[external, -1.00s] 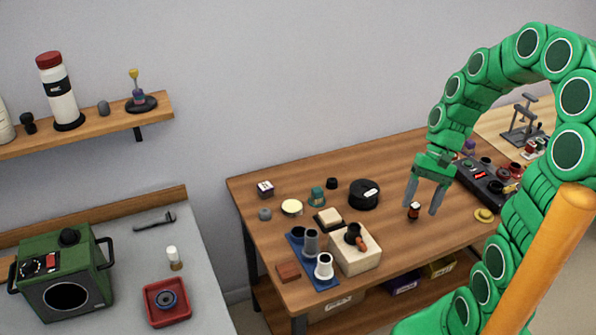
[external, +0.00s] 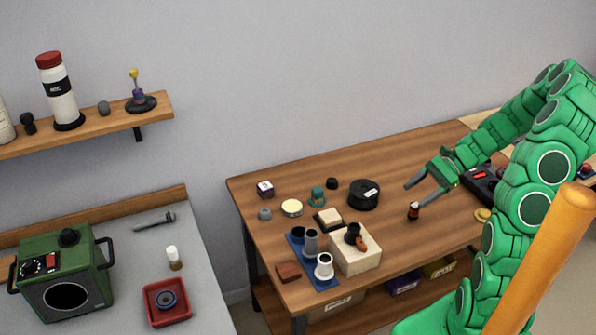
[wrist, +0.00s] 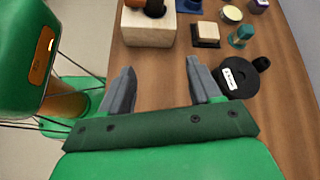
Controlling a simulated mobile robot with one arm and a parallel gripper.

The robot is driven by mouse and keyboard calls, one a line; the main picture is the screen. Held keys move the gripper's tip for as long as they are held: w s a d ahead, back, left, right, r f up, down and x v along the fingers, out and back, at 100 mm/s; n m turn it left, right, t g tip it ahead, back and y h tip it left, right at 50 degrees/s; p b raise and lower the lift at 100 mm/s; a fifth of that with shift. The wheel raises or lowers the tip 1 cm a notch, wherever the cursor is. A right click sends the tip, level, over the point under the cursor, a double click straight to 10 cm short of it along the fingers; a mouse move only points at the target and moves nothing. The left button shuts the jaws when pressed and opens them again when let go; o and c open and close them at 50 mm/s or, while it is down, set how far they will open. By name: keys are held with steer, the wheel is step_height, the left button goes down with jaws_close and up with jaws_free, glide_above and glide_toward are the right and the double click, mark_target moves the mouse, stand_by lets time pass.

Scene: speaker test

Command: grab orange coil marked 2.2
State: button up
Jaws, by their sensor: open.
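My gripper (external: 414,196) is open over the right half of the wooden workbench (external: 350,167), its fingers pointing left. A small dark and orange-red piece (external: 413,210) stands on the bench by the nearer fingertip; I cannot tell if they touch. An orange piece (external: 361,243) shows with a dark part at the pale wooden block (external: 357,262). I cannot read a 2.2 on either, nor tell which is the coil. In the wrist view my open fingers (wrist: 166,84) have bare bench between them, and the wooden block (wrist: 147,30) lies beyond.
A black round case (external: 363,195) with a white label stands left of my gripper; it is near the right finger in the wrist view (wrist: 237,80). A blue tray (external: 318,283) with cylinders is at the front left. A dark device (external: 481,185) stands behind my arm.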

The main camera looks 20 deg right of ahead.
mark_target(415, 206)
steer(key=d+f+m+t, duration=0.1)
steer(key=d+f+m, duration=0.1)
steer(key=d, duration=0.1)
steer(key=w+d+f+m+t, duration=0.1)
steer(key=d+f+m+t, duration=0.1)
steer(key=d+f, duration=0.1)
steer(key=d+f+m+t+y, duration=0.1)
steer(key=d+f+m, duration=0.2)
steer(key=shift+w+d+f, duration=0.2)
steer(key=shift+d+f, duration=0.05)
steer(key=shift+d, duration=0.1)
steer(key=shift+d+f+m+t, duration=0.3)
steer(key=shift+d+f+t, duration=0.1)
steer(key=shift+f+t, duration=0.1)
steer(key=shift+r+x, duration=0.15)
steer(key=shift+x, duration=1.8)
steer(key=shift+r+x, duration=0.1)
steer(key=shift+x, duration=1.8)
steer(key=shift+a, duration=0.1)
steer(key=c, duration=1)
steer(key=shift+r, duration=0.1)
